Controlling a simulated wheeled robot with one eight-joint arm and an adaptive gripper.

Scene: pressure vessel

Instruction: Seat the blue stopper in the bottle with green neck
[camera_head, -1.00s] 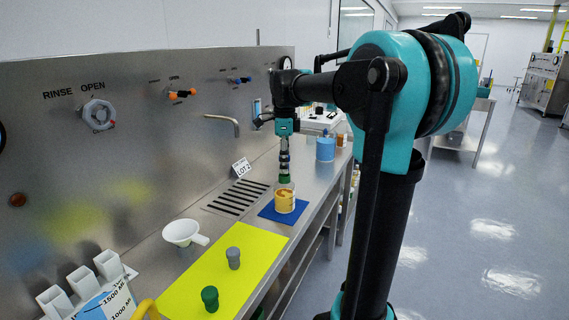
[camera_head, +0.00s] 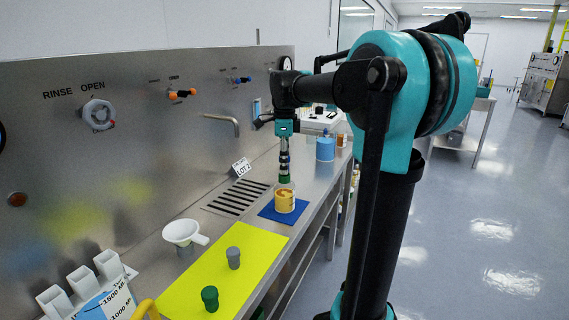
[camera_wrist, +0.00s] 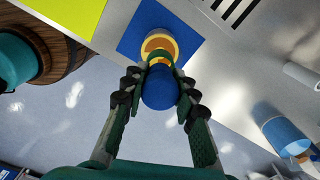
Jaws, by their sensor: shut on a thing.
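The blue stopper (camera_wrist: 160,90) sits between my fingertips in the wrist view. My gripper (camera_wrist: 158,98) is shut on it. Behind it in that view is the green neck (camera_wrist: 161,58) of the bottle with a yellow body (camera_wrist: 160,42). In the head view the bottle (camera_head: 285,202) stands upright on a blue mat (camera_head: 265,211), and my gripper (camera_head: 284,168) is right above its green neck (camera_head: 285,179). The stopper is not distinct in the head view. I cannot tell whether it touches the neck or is partly in it.
A yellow mat (camera_head: 225,270) holds a grey stopper (camera_head: 233,258) and a green stopper (camera_head: 210,298). A white funnel (camera_head: 181,232) stands left of it. A blue container (camera_head: 325,149) stands further back.

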